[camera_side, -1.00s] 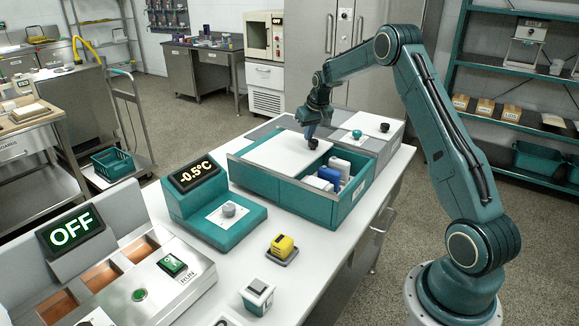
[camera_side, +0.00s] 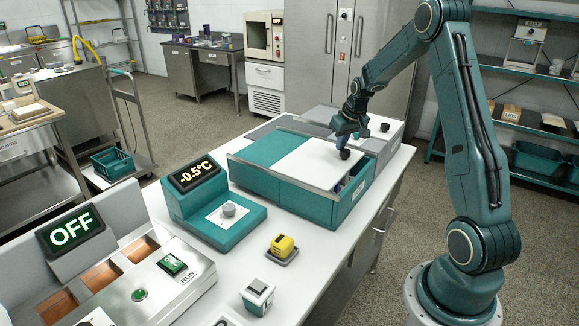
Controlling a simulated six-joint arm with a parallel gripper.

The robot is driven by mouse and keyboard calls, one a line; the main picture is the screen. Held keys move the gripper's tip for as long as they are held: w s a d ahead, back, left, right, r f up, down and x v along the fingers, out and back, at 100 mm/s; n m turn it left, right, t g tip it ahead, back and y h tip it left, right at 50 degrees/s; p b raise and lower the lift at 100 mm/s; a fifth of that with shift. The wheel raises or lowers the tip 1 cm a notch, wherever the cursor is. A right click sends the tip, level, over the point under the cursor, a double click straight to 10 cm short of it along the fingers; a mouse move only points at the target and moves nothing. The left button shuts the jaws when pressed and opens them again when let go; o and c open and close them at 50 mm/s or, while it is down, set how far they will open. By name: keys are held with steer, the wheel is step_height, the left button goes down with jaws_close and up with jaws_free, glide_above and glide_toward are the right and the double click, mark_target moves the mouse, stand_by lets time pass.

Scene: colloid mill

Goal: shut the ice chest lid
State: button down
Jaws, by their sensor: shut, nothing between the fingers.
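The ice chest (camera_side: 290,195) is a teal box with a grey rim on the white bench. Its white sliding lid (camera_side: 310,162) covers most of the right part of the top, with a teal panel (camera_side: 266,149) to its left. A narrow gap stays open along the lid's right edge, where a little of the inside shows. A dark knob (camera_side: 345,154) stands near the lid's right edge. My gripper (camera_side: 343,145) is shut and empty, its tips down at the knob, on its far left side. Whether they touch it is hard to tell.
A grey unit (camera_side: 385,150) with a dark knob stands behind the chest. A teal temperature display (camera_side: 193,174) reads -0.5°C at left. A yellow item (camera_side: 283,246) and a small white-and-green box (camera_side: 257,295) sit in front. Bench space right of these is clear.

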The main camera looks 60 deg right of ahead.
steer(key=shift+s, duration=2.1)
steer(key=shift+s+f, duration=0.1)
steer(key=shift+w+d, duration=0.4)
steer(key=shift+w, duration=0.4)
steer(key=shift+w+d, duration=0.35)
steer(key=shift+w, duration=0.45)
steer(key=shift+w+d+r, duration=0.2)
steer(key=shift+w+r, duration=0.2)
steer(key=shift+r, duration=0.2)
steer(key=v, duration=0.9)
steer(key=shift+r, duration=0.15)
steer(key=shift+s+a, duration=0.1)
